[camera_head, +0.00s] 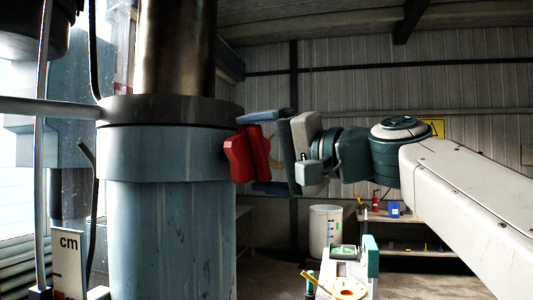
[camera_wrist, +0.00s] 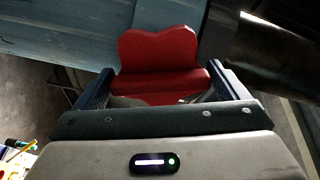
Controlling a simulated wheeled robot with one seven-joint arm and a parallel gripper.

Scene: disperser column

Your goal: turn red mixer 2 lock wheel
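The red mixer 2 lock wheel (camera_head: 240,158) is a red lobed knob on the right side of the blue-grey column, just below its dark collar. In the wrist view the red wheel (camera_wrist: 160,50) is straight ahead, with a wavy front lobe and a thicker block nearer to me. My gripper (camera_head: 263,152) is level with it, one finger above and one below in the head view. In the wrist view the widely spaced fingers (camera_wrist: 162,88) flank the near block closely. I cannot tell whether they touch it.
The large blue-grey column (camera_head: 170,235) with its dark collar (camera_head: 170,111) stands right beside the wheel. A horizontal bar (camera_head: 50,107) meets the collar from the left. A white bucket (camera_head: 325,230) and a bench with small items are lower right, behind my arm.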

